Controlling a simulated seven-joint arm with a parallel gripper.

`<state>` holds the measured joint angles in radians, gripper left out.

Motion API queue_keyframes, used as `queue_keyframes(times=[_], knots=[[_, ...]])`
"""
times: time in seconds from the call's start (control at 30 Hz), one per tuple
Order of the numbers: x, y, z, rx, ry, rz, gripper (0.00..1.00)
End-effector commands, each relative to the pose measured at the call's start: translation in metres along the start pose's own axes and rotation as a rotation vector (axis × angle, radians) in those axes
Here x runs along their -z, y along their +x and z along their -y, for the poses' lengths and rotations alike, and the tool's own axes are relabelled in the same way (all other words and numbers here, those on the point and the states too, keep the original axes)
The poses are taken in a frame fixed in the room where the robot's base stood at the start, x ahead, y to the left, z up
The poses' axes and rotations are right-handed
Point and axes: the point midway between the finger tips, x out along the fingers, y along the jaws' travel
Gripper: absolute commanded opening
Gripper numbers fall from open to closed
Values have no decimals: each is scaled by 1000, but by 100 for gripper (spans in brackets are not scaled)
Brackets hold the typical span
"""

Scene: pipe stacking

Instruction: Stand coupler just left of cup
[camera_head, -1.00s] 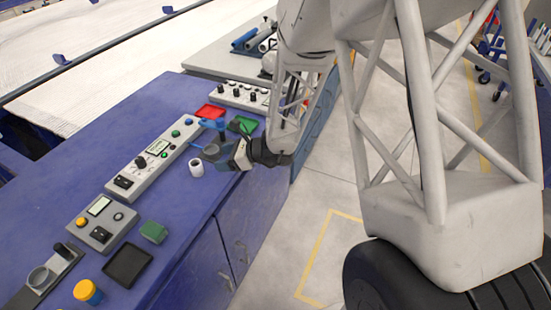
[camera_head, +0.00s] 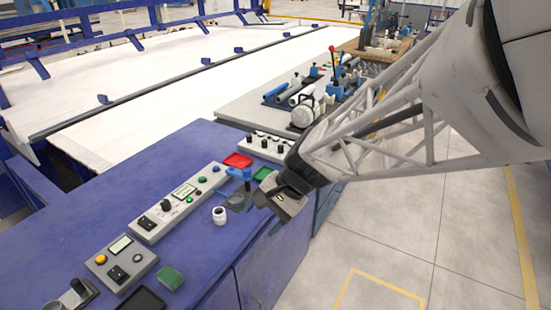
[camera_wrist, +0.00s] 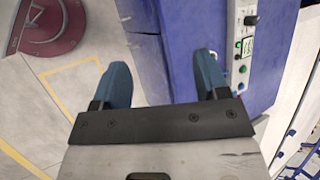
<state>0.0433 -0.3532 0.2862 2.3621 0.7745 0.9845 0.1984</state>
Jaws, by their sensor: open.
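A short white cylinder (camera_head: 219,215) with a dark opening on top stands upright on the blue bench (camera_head: 110,215), near its front edge. I cannot tell for sure which is the coupler and which the cup. My gripper (camera_head: 270,198) is to the right of both, by the bench's front edge. In the wrist view its blue fingers (camera_wrist: 163,80) are wide apart with nothing between them. The white cylinder is not clearly visible there.
A long control panel (camera_head: 180,200) lies behind the white cylinder. A smaller panel (camera_head: 121,262) and a green block (camera_head: 171,278) are at the front left. Bare bench lies left of the cylinder.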

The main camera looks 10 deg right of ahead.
Motion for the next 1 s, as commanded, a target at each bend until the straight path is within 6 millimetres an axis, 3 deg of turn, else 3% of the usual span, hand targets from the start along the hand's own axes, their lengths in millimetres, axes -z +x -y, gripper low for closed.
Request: queue_keyframes(times=[0.3,0.6,0.8,1.0], knots=[[-42,-58,-48,-240,-394,-192,68],[-65,-106,-85,-459,-677,-355,68],[-70,-120,-95,-526,-750,-401,68],[-70,-122,-96,-534,-758,-405,68]])
